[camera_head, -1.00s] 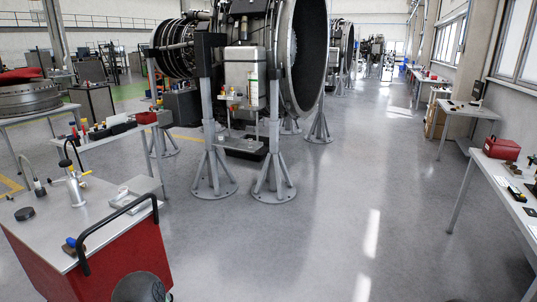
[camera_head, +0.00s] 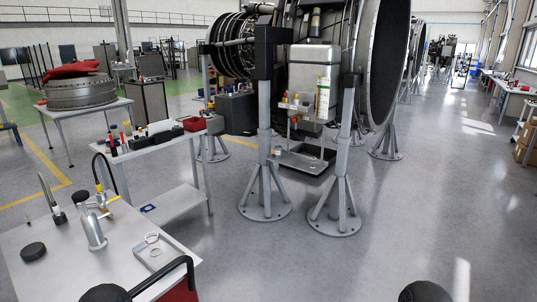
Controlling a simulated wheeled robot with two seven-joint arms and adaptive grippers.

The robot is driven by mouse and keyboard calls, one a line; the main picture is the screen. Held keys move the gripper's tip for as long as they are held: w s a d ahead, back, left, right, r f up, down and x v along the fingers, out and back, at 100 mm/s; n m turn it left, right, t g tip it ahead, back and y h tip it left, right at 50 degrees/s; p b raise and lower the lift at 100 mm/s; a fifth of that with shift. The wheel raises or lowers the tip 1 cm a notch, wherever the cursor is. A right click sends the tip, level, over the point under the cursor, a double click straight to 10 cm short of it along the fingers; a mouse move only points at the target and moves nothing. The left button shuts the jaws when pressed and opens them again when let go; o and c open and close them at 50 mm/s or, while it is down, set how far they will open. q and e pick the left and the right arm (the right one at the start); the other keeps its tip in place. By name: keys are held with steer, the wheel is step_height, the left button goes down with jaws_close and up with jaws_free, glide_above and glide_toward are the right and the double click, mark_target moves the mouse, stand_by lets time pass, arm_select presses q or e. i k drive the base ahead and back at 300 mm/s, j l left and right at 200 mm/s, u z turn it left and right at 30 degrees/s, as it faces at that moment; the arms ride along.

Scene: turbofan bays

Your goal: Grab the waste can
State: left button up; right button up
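I cannot make out a waste can in the head view. Neither of my grippers is in view. Only dark rounded parts, which look like my own arms, show at the bottom edge. The floor right beside the red cart (camera_head: 181,291) is mostly cut off by the bottom of the picture.
The cart's grey top, with a black handle (camera_head: 165,277), fills the lower left. A white table (camera_head: 160,146) with tools stands behind it. Grey stands (camera_head: 264,196) hold the engine (camera_head: 385,65) ahead. Floor (camera_head: 420,220) at right is clear.

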mark_target(277, 149)
steer(key=i+l+z, duration=0.15)
steer(key=i+z, duration=0.15)
steer(key=i, duration=0.35)
steer(key=i+z, duration=0.3)
steer(key=i, duration=0.35)
steer(key=i+j+z, duration=0.2)
steer(key=i+z, duration=0.15)
steer(key=i, duration=0.25)
steer(key=i+j+u, duration=0.1)
steer(key=i+u, duration=0.35)
steer(key=i+l+u, duration=0.1)
steer(key=i+u, duration=0.3)
steer(key=i, duration=0.25)
steer(key=i+l+u, duration=0.3)
steer(key=i+u, duration=0.15)
steer(key=i, duration=0.1)
